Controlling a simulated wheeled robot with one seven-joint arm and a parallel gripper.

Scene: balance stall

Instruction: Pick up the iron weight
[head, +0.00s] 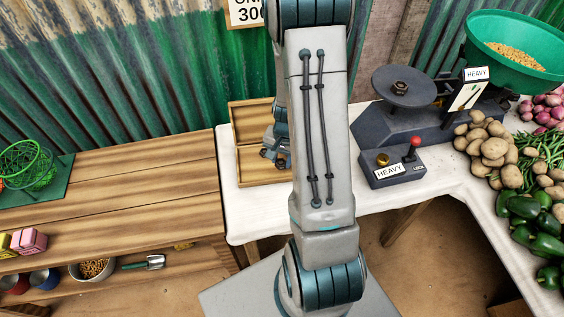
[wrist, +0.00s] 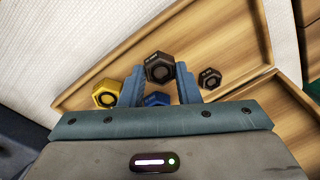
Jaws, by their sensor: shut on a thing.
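A dark hexagonal iron weight (wrist: 160,68) sits between the two blue-grey fingers of my gripper (wrist: 161,74) in the wrist view. The fingers are shut on its sides. The weight is over the wooden tray (wrist: 225,30); I cannot tell whether it still touches the tray floor. A yellow weight (wrist: 106,94) is left of the fingers, a blue weight (wrist: 157,99) shows between them nearer the palm, and a smaller dark weight (wrist: 209,78) is to the right. In the head view my arm hides part of the tray (head: 252,108).
A control box (head: 392,168) with a red-knobbed lever is in front. Vegetables fill the right side. The wooden bench (head: 130,190) is mostly clear.

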